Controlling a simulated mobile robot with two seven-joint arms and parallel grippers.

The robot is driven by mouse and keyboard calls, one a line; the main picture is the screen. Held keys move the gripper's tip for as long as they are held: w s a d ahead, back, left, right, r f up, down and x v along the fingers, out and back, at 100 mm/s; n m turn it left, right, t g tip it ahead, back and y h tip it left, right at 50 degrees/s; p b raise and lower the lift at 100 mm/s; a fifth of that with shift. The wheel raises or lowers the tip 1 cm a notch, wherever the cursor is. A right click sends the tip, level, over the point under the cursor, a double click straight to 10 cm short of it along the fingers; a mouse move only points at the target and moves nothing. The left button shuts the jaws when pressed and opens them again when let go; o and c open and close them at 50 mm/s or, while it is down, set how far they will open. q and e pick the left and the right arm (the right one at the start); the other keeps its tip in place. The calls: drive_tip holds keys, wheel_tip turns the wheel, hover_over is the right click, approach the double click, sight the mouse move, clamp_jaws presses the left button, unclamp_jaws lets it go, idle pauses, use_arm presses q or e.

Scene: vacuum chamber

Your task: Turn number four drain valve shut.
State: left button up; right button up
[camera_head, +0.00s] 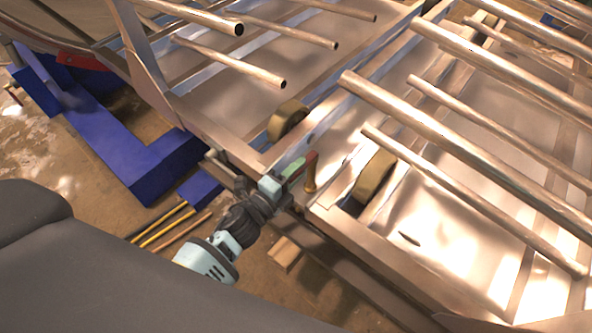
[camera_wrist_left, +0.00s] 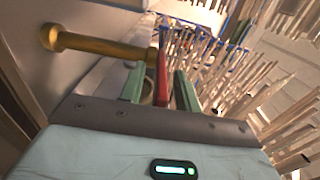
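A drain valve with a red lever handle (camera_head: 311,159) and a brass body (camera_head: 310,184) sits at the edge of the metal frame in the head view. My left gripper (camera_head: 296,170) reaches it from below left. In the left wrist view the red lever (camera_wrist_left: 162,80) stands between the two green fingers of the left gripper (camera_wrist_left: 160,88), and the brass stem (camera_wrist_left: 100,45) runs off to the left. The fingers are apart, with gaps visible beside the lever, so the gripper looks open around it. No valve number is readable. My right gripper is not in view.
Metal racks with several long tubes (camera_head: 450,130) spread behind and right of the valve. Tan rollers (camera_head: 374,175) sit in the frame. A blue support (camera_head: 130,160) stands at left. Thin rods (camera_head: 165,225) and a wooden block (camera_head: 284,253) lie on the brown floor below.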

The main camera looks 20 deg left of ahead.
use_arm(q)
clamp_jaws()
drive_tip(key=shift+a+h, duration=0.15)
drive_tip(key=shift+h, duration=0.15)
drive_tip(key=shift+w+a+r+m+g+h+p, duration=0.1)
drive_tip(key=shift+w+a+m+g+h+p, duration=0.15)
drive_tip(key=shift+m+g+h, duration=0.4)
drive_tip(key=shift+w+a+m+g+h, duration=0.1)
drive_tip(key=shift+a+m+g+h, duration=0.15)
drive_tip(key=shift+m+h, duration=0.3)
drive_tip(key=shift+w+a+m+g+h, duration=0.1)
drive_tip(key=shift+a+m+g+h, duration=0.15)
drive_tip(key=shift+h, duration=0.35)
drive_tip(key=shift+d, duration=0.1)
unclamp_jaws()
